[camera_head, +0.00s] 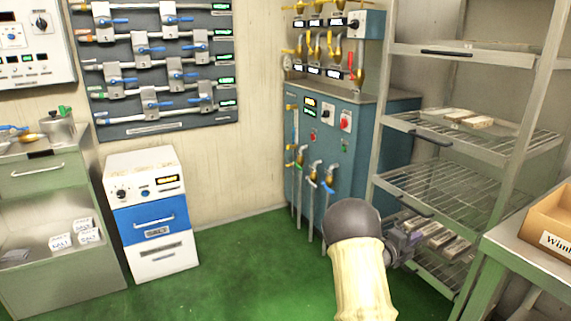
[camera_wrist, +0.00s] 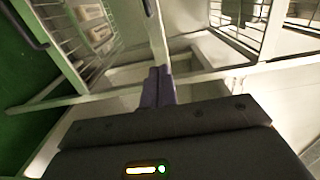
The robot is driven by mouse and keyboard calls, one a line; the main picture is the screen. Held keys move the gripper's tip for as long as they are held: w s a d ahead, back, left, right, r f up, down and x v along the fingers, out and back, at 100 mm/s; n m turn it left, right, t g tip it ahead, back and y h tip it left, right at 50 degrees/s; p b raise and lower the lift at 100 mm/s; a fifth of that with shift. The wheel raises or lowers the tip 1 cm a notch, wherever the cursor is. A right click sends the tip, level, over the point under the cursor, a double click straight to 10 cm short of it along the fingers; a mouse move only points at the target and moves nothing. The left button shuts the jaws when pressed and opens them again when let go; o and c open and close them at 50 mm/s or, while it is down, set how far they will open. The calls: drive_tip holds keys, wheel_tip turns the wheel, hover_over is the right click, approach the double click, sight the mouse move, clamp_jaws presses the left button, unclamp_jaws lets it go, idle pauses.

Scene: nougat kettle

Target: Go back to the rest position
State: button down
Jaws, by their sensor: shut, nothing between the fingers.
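My gripper (camera_head: 402,247) is at the lower right of the head view, partly hidden behind my own forearm and dark elbow joint. It is in front of the lower part of the wire-shelf rack (camera_head: 470,150). In the wrist view the two dark fingers (camera_wrist: 158,86) stand side by side, closed together with nothing between them. Pale rack posts and shelves lie beyond the fingertips.
A bench with a cardboard box (camera_head: 556,240) stands at the right edge, close to my arm. A blue cabinet with taps (camera_head: 335,150) stands behind. A white and blue drawer unit (camera_head: 152,215) is at the left. Green floor (camera_head: 240,270) is clear in the middle.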

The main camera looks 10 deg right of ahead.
drive_tip(key=s+a+n+t+y, duration=0.35)
drive_tip(key=a+n+y, duration=1.05)
drive_tip(key=a+n, duration=0.8)
drive_tip(key=s+a+f+n+g+y, duration=0.1)
drive_tip(key=s+a+n+g+y, duration=0.15)
drive_tip(key=s+a+n, duration=0.6)
drive_tip(key=s+a+n+g+y, duration=0.15)
drive_tip(key=s+a+g, duration=0.35)
drive_tip(key=s, duration=0.9)
wheel_tip(320, 180, up, 38)
drive_tip(key=w+t+p, duration=0.1)
drive_tip(key=p, duration=3.7)
drive_tip(key=shift+a+f+h, duration=0.25)
drive_tip(key=shift+h, duration=0.15)
drive_tip(key=shift+w, duration=0.1)
drive_tip(key=shift+d, duration=0.1)
